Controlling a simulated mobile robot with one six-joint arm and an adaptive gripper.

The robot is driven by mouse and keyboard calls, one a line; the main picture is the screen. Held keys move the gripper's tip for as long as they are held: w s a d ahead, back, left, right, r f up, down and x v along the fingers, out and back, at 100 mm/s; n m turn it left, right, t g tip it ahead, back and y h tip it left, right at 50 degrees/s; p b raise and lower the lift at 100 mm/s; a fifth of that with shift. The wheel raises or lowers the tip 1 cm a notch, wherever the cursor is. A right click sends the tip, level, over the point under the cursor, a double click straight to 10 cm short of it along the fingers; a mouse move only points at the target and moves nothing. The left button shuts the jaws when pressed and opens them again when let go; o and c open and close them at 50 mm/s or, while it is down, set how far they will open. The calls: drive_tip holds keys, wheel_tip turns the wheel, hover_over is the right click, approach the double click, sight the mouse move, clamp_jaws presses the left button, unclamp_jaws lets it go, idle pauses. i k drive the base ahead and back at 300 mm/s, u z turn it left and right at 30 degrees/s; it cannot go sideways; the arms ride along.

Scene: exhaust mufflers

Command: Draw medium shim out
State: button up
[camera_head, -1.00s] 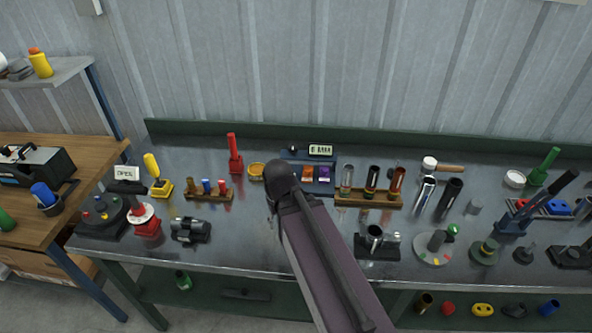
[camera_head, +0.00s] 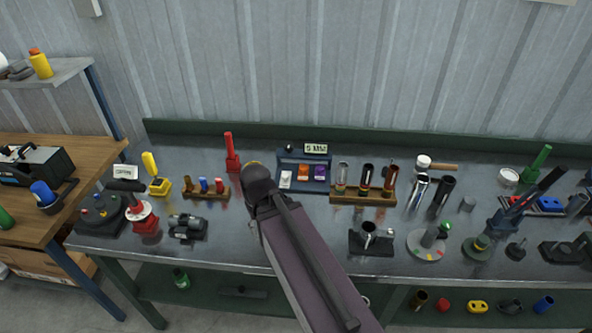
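A dark blue rack (camera_head: 320,187) stands near the back of the bench. I cannot tell which block is the medium shim. My arm reaches in from the bottom, and its dark joint ends just left of the rack. My gripper does not show; the arm hides whatever is beneath it.
A wooden rack (camera_head: 345,197) with upright tubes stands right of the blue rack. A red upright tool (camera_head: 231,155) and a small wooden stand (camera_head: 203,193) are to the left. A dark holder (camera_head: 371,241) and a round plate (camera_head: 427,246) are in front right. Bare bench lies between.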

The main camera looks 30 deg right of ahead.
sight(302, 175)
drive_tip(key=u, duration=0.05)
drive_tip(key=k, duration=1.05)
drive_tip(key=z, duration=0.45)
drive_tip(key=i, duration=1)
